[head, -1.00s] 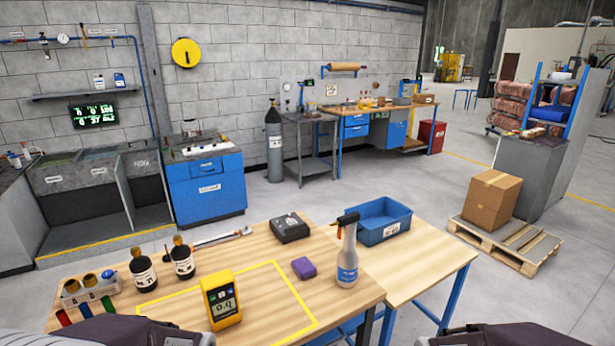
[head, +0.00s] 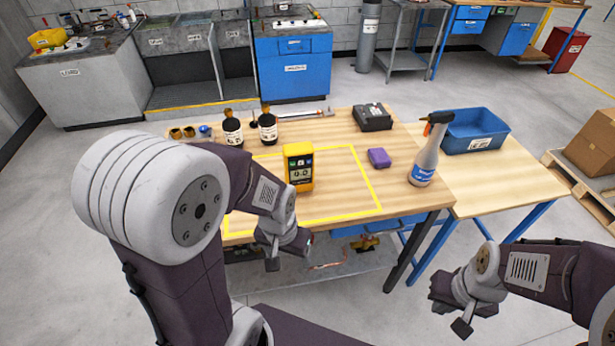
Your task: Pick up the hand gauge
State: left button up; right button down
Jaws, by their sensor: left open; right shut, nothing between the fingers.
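The hand gauge, a yellow handheld meter with a dark screen (head: 299,168), stands upright on the wooden table inside a yellow outlined area. My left gripper (head: 288,253) is at the table's front edge, below and nearer than the gauge in the head view, apart from it. It is open and empty. My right gripper (head: 461,312) is at the lower right, in front of the table and away from the gauge. It is shut with nothing in it.
A purple block (head: 379,158), a spray bottle (head: 427,150), a black case (head: 372,117) and a blue bin (head: 475,132) stand to the gauge's right. Two dark bottles (head: 233,133) (head: 268,127) stand behind it at left. The outlined area is otherwise mostly clear.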

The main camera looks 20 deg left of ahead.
aim_at(302, 177)
jog(key=i+l+u, duration=0.15)
jog(key=u, duration=0.25)
jog(key=i+l+u, duration=0.15)
jog(key=l+u, duration=0.15)
jog(key=u, duration=0.15)
jog(key=i+l+u, duration=0.1)
jog(key=l+u, duration=0.5)
jog(key=u, duration=0.2)
